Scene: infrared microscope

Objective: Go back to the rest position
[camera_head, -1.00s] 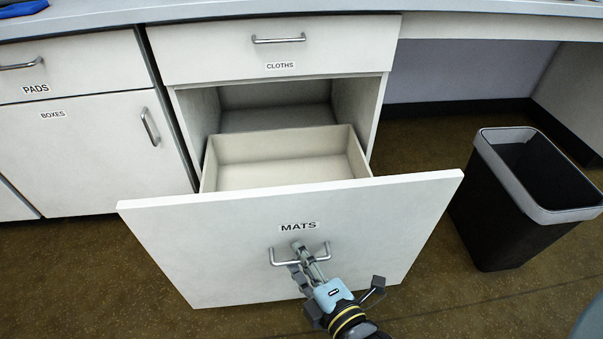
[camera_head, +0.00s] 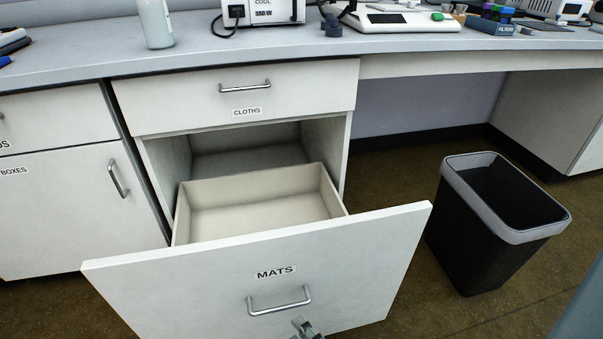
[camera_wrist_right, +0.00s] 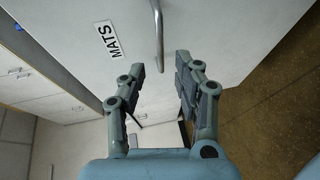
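The MATS drawer (camera_head: 345,265) stands pulled out, and its box (camera_head: 262,215) looks empty. Its metal handle (camera_head: 279,301) is free. My right gripper (camera_head: 303,325) shows only its fingertips at the bottom edge of the head view, just below the handle. In the right wrist view my right gripper (camera_wrist_right: 169,75) is open, with nothing between its fingers. The drawer handle (camera_wrist_right: 157,30) lies beyond the fingertips there, apart from them. My left gripper is not in view.
A black bin (camera_head: 490,230) stands on the floor to the right of the drawer. The shut CLOTHS drawer (camera_head: 180,103) is above, and the BOXES door (camera_head: 60,215) is at left. The counter (camera_head: 190,62) carries a bottle (camera_head: 155,22) and instruments.

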